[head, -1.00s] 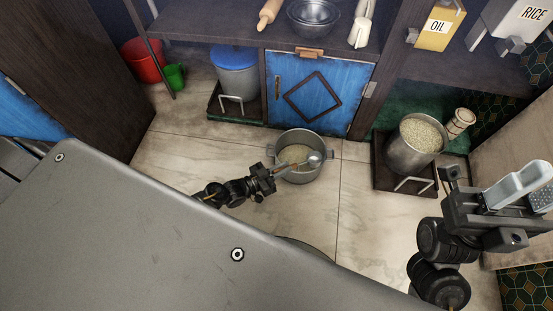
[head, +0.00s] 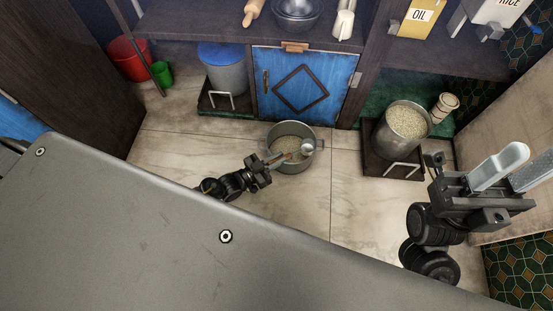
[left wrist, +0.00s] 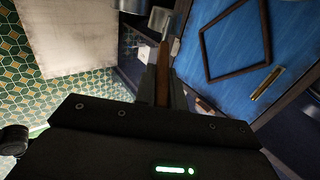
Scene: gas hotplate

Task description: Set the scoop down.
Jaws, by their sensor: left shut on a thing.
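The scoop has a grey metal bowl (head: 307,147) and a brown handle. Its bowl shows over the right inner side of a grey metal pot (head: 292,165) on the floor; whether it touches the pot or contents is unclear. The pot holds some pale grain. My left gripper (head: 268,165) is shut on the scoop's handle, just left of the pot. In the left wrist view the brown handle (left wrist: 162,75) stands between the fingers. My right gripper (head: 530,165) is at the far right, its two pale fingers apart and empty.
A large pot of grain (head: 404,130) stands on a dark trolley (head: 378,167) at the right. A lidded grey bin (head: 225,75) stands at the back left, near red (head: 128,60) and green (head: 161,74) buckets. A blue cabinet door (head: 305,90) is behind the pot. Floor right of the pot is clear.

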